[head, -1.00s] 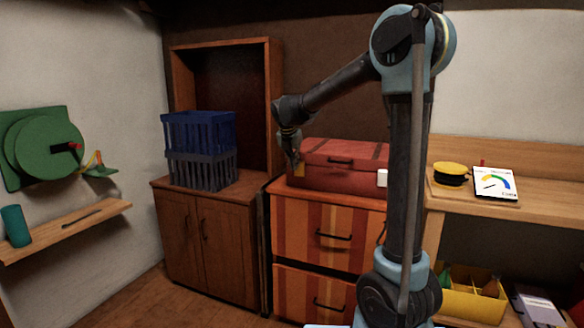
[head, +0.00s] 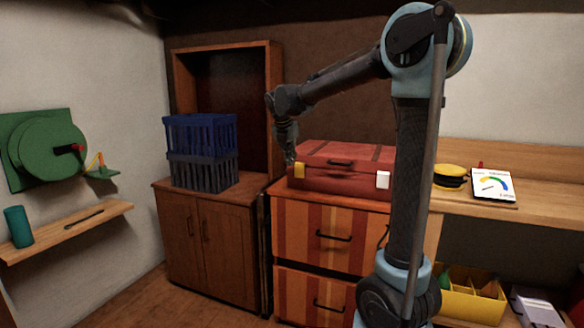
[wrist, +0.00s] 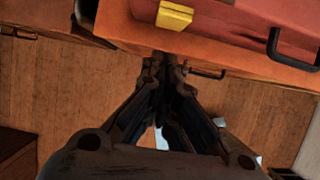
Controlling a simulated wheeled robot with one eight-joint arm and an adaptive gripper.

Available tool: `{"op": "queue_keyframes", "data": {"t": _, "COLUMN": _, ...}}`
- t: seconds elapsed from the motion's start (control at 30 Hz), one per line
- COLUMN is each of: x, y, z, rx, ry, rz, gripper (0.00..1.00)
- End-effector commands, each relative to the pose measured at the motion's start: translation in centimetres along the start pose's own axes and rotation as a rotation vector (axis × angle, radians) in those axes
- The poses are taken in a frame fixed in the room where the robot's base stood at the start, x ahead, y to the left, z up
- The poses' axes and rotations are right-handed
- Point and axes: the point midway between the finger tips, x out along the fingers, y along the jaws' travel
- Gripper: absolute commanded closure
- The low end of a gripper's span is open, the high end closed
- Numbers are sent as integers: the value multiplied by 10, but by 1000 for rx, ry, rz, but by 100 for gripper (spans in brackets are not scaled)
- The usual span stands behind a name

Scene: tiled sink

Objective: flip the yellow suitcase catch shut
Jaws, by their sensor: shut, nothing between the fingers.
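The red suitcase (head: 340,176) lies closed on top of the striped drawer cabinet. Its yellow catch (head: 299,170) is on the front face, near the left end; the white catch (head: 383,180) is near the right end. My gripper (head: 290,160) is shut and empty, pointing down just up and left of the yellow catch in the head view. In the wrist view my fingertips (wrist: 165,62) are together just below the yellow catch (wrist: 174,15), with no clear contact. I cannot tell whether the catch lies fully flat. The suitcase handle (wrist: 285,50) also shows there.
The striped drawer cabinet (head: 300,225) supports the suitcase. Blue and grey crates (head: 200,150) stand on the brown cabinet to the left. A wooden counter (head: 545,190) at the right holds a yellow-black round object (head: 449,177) and a gauge card (head: 493,186). Space in front of the suitcase is open.

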Motion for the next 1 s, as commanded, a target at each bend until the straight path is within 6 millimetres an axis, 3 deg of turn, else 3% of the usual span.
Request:
{"op": "queue_keyframes", "data": {"t": 0.2, "x": -39, "y": 1, "z": 6, "rx": -3, "ry": 0, "rz": 1, "gripper": 100}}
{"op": "queue_keyframes", "data": {"t": 0.4, "x": -58, "y": 1, "z": 9, "rx": -3, "ry": 0, "rz": 1, "gripper": 100}}
{"op": "queue_keyframes", "data": {"t": 0.87, "x": -62, "y": -1, "z": 10, "rx": 2, "ry": 1, "rz": 1, "gripper": 100}}
{"op": "queue_keyframes", "data": {"t": 1.0, "x": -60, "y": -20, "z": 5, "rx": 88, "ry": 10, "rz": -4, "gripper": 100}}
